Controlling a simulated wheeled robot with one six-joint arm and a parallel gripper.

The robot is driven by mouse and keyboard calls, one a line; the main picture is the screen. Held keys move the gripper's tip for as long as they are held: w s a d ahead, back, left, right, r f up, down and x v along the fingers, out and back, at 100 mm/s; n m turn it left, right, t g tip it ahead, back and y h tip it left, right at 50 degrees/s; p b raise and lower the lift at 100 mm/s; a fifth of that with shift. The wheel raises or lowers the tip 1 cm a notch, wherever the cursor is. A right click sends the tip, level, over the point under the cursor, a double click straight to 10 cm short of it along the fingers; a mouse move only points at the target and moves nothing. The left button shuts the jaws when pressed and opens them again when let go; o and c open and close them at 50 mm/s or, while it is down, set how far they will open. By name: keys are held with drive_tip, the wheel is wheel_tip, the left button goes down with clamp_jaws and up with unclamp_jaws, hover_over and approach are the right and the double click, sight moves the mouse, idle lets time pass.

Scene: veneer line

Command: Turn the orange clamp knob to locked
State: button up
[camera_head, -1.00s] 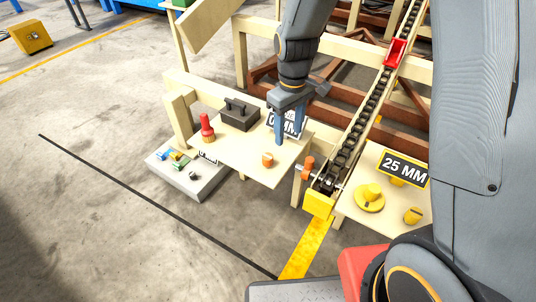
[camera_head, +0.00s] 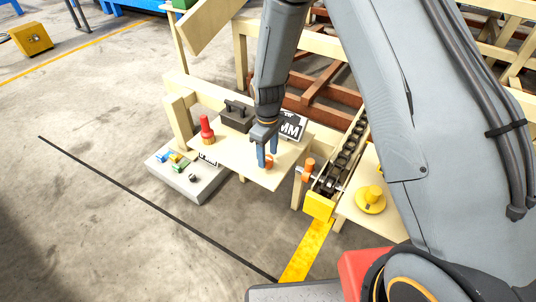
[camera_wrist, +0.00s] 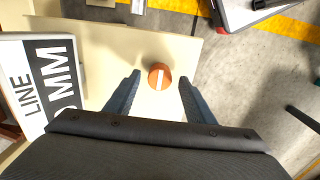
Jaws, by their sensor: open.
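A round orange knob (camera_wrist: 160,76) with a pale stripe across its top sits on the light wooden board (camera_wrist: 110,45) in the wrist view. In the head view the orange knob (camera_head: 268,164) is partly hidden by my fingers, near the board's front edge. My gripper (camera_head: 266,158) points down over it, open. In the wrist view the blue fingers of my gripper (camera_wrist: 160,84) stand one on each side of the knob, with gaps on both sides. I cannot tell which stripe position means locked.
A "MM" sign (camera_head: 291,125) stands behind my gripper. A red-topped knob (camera_head: 207,130) and a dark box with a handle (camera_head: 237,116) are on the board's left. Another orange part (camera_head: 309,168) sits beside the chain conveyor (camera_head: 340,165). A grey panel (camera_head: 190,184) lies lower left.

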drive_tip(key=shift+f, duration=0.3)
drive_tip(key=c, duration=1.1)
drive_tip(key=shift+o, duration=0.2)
